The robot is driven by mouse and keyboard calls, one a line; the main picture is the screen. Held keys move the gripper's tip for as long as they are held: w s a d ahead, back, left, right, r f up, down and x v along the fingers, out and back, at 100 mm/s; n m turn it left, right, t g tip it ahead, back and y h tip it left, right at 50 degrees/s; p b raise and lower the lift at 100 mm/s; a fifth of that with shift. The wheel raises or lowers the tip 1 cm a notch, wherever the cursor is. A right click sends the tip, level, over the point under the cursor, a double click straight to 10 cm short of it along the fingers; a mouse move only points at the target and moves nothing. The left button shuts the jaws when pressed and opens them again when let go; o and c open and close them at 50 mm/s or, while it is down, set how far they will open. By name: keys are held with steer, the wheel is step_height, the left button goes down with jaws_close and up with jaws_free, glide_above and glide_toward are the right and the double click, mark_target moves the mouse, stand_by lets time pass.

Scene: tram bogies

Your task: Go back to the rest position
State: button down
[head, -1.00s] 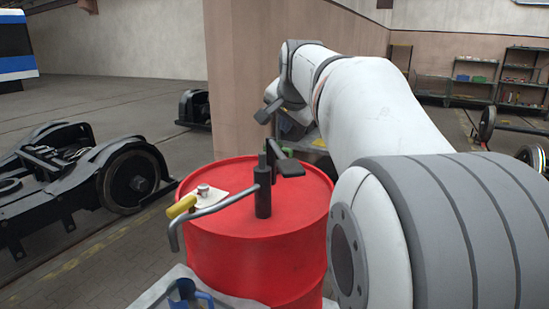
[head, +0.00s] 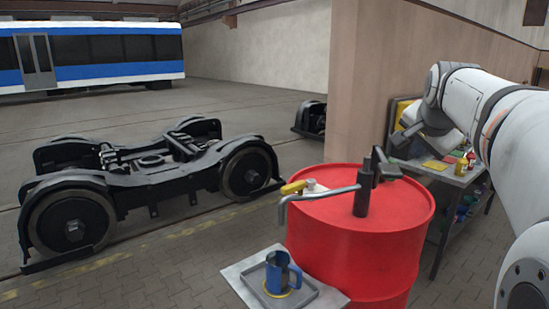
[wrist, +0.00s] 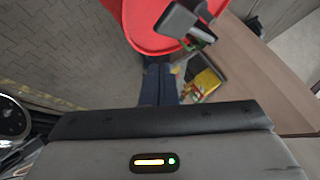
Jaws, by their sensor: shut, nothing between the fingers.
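My gripper shows in the wrist view (wrist: 158,72), with its dark fingers together and nothing held between them. The fingers are hard to make out there.
A grey tray (head: 312,297) with a blue mug (head: 278,272) sits before the drum. A workbench (head: 440,172) with bottles stands behind it at right, beside a wall (head: 375,75). A black bogie (head: 150,165) is at left. Paved floor between bogie and tray is clear.

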steer(key=s+a+f+n+g+y, duration=0.1)
steer(key=s+a+f+n, duration=0.5)
steer(key=s+f, duration=0.7)
steer(key=s+a+f+n+g+y, duration=0.1)
steer(key=s+a+f+n+g, duration=0.3)
steer(key=s+a+f, duration=0.6)
step_height(320, 180, down, 3)
steer(key=s+n, duration=0.2)
steer(key=shift+s+y, duration=0.3)
steer(key=shift+s, duration=0.05)
stand_by(1.8)
stand_by(0.4)
